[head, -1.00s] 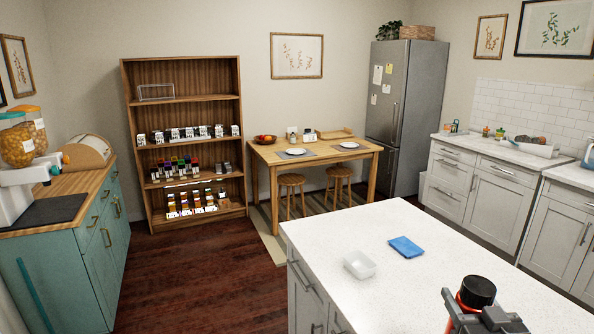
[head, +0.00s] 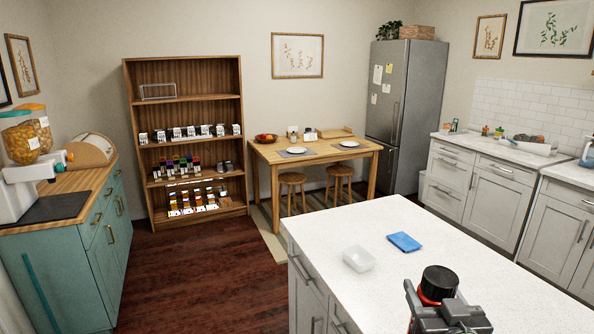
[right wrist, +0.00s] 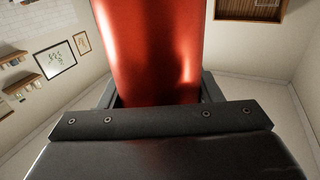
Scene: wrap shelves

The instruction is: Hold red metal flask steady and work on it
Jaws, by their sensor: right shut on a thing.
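The red metal flask has a black cap and shows at the bottom right of the head view (head: 438,284), with only its top and a little red visible. In the right wrist view the red flask body (right wrist: 152,50) stands between the jaws. My right gripper (head: 445,312) is shut on the flask, and it shows in the right wrist view (right wrist: 155,98) with a finger on each side of the body. The flask's lower part is hidden by the gripper. My left gripper is not in view.
A white island counter (head: 390,225) lies below and beyond the flask. On it are a white square dish (head: 358,259) and a blue cloth (head: 404,242). A wooden shelf (head: 186,90) with small goods stands at the back left, beside a table (head: 318,155).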

